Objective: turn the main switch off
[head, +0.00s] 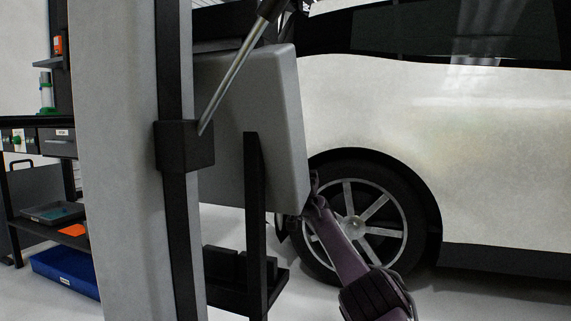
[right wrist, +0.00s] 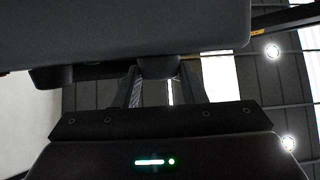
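A grey box-shaped cabinet (head: 225,130) stands on a black post, seen from its side and back in the head view. Its switch face is turned away, so I cannot identify the main switch there. My right gripper (head: 315,190) is at the cabinet's lower right edge, partly hidden by it. In the right wrist view my right gripper (right wrist: 159,75) has its two fingers apart, with a dark rounded knob (right wrist: 158,67) between or just in front of the tips. I cannot tell whether they touch it. The cabinet's grey body (right wrist: 130,30) fills the top. My left gripper is not in view.
A white car (head: 480,150) with a dark wheel (head: 353,225) stands close behind my right arm. A tall grey column (head: 115,160) blocks the left side. Shelves with a blue bin (head: 65,272) are farther left. Another dark rounded part (right wrist: 50,77) shows under the cabinet body.

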